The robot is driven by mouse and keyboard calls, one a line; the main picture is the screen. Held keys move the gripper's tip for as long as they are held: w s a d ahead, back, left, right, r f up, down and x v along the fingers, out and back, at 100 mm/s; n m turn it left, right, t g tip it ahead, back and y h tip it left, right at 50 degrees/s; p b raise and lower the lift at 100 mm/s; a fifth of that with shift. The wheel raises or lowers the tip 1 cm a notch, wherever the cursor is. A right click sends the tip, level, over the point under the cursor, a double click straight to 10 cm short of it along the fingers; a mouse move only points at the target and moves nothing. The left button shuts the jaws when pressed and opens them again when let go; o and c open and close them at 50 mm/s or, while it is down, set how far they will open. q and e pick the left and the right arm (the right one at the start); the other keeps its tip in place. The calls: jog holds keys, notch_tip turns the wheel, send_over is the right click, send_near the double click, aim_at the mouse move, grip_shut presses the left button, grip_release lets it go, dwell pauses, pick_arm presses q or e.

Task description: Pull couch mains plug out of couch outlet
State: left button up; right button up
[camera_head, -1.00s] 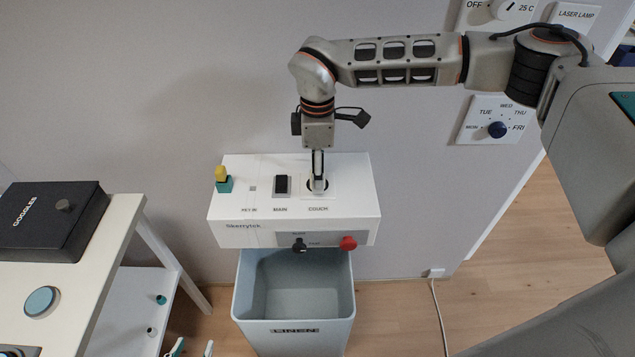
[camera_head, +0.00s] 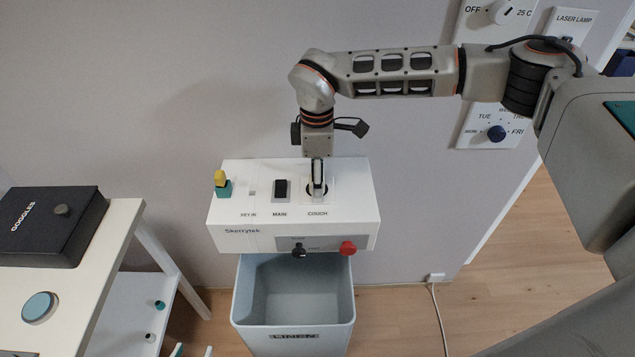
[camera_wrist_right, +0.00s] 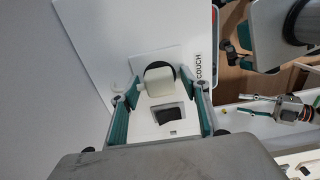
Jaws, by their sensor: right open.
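The white couch mains plug (camera_wrist_right: 159,79) stands at the round black couch outlet (camera_wrist_right: 161,67), beside the COUCH label. How deep the plug sits is unclear. My left gripper (camera_wrist_right: 246,106) is open and empty; only its tips enter the head view's bottom edge.
The box also carries a main switch (camera_head: 282,189), a yellow and teal key (camera_head: 222,183), a black knob (camera_head: 299,250) and a red knob (camera_head: 348,248). A grey bin (camera_head: 241,310) stands below it. A table with a goggles case (camera_head: 45,225) is left.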

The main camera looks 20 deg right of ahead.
dwell(0.5)
dwell(0.4)
grip_shut()
jog(key=shift+r, duration=0.15)
jog(key=shift+r+p, duration=0.8)
jog(key=shift+r, duration=0.1)
jog(key=shift+r+p, duration=1.05)
jog(key=shift+r, duration=0.9)
